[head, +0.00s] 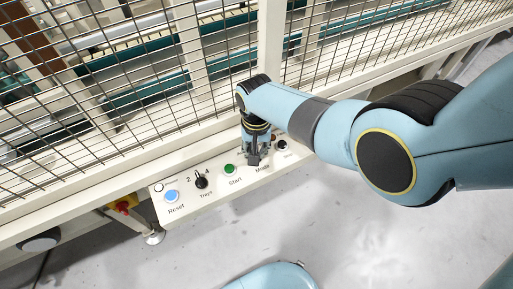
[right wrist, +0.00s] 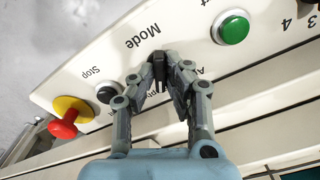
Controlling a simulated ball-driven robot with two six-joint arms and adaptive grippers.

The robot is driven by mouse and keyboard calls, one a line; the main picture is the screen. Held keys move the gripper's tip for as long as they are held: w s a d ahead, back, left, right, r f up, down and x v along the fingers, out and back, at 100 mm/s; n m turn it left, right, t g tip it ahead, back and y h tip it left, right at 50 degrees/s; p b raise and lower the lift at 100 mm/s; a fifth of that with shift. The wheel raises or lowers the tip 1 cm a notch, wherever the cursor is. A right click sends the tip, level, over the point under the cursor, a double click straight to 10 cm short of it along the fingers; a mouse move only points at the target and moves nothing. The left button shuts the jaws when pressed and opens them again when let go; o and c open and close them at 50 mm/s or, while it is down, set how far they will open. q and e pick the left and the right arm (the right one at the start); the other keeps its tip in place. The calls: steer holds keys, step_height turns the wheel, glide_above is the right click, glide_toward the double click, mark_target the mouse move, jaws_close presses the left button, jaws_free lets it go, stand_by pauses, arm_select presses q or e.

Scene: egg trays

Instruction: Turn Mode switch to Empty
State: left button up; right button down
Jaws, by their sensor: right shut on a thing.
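The Mode switch (right wrist: 159,66) is a black knob on the white control panel (head: 215,190). My right gripper is shut on the knob. In the head view the right gripper (head: 253,158) reaches down to the panel and hides the knob. The position labels beside the knob are partly covered by the fingers, so its setting cannot be read clearly. My left gripper is in neither view.
The panel also carries a green Start button (head: 229,169), a black Trays knob (head: 201,183), a blue Reset button (head: 172,196) and a black Stop button (right wrist: 107,93). A red knob on yellow (right wrist: 68,118) is at the panel end. Wire mesh fencing (head: 150,90) stands behind.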

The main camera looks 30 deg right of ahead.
steer(key=shift+m, duration=1.1)
steer(key=c, duration=1.4)
jaws_free()
step_height(320, 180, up, 12)
